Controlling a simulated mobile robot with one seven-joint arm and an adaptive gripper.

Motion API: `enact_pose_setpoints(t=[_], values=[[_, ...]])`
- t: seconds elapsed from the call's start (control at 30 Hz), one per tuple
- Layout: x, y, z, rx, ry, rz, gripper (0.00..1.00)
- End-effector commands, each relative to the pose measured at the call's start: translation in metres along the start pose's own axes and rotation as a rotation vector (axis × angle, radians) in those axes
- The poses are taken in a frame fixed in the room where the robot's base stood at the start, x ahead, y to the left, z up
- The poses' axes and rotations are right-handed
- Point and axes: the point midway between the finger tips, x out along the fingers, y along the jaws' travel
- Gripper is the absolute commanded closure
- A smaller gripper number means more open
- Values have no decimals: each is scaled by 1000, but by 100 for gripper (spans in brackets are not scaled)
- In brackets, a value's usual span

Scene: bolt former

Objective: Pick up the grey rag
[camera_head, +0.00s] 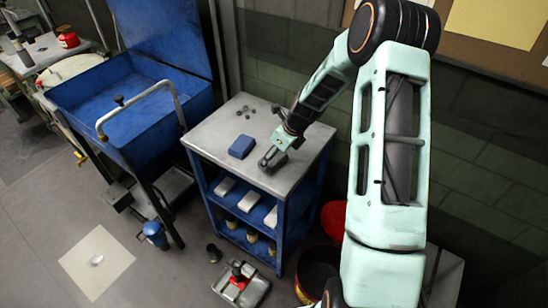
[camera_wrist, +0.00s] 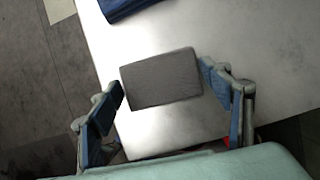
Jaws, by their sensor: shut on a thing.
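The grey rag (camera_wrist: 160,80) is a flat, dark grey rectangle in the wrist view, between the two fingers of my gripper (camera_wrist: 163,86). The left finger touches its left edge and the right finger its right edge, so my gripper is shut on it. In the head view my gripper (camera_head: 270,160) is low at the front of the grey cart top (camera_head: 215,128). The rag is hard to make out there, mostly hidden by the fingers. I cannot tell whether it still touches the cart top.
A folded blue cloth (camera_head: 242,146) lies just left of my gripper on the cart top. Several small dark parts (camera_head: 244,112) lie at the back. A blue basin (camera_head: 130,90) stands to the left, a brick wall (camera_head: 480,150) to the right.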

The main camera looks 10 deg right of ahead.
Motion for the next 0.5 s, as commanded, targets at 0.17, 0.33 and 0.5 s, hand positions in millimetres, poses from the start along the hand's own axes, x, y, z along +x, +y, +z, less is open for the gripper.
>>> enact_pose_setpoints(t=[0.17,0.33,0.5], values=[[-22,-1,10,-3,-3,-5,45],[-46,22,19,-5,-2,-4,45],[-74,48,30,-5,-3,-4,45]])
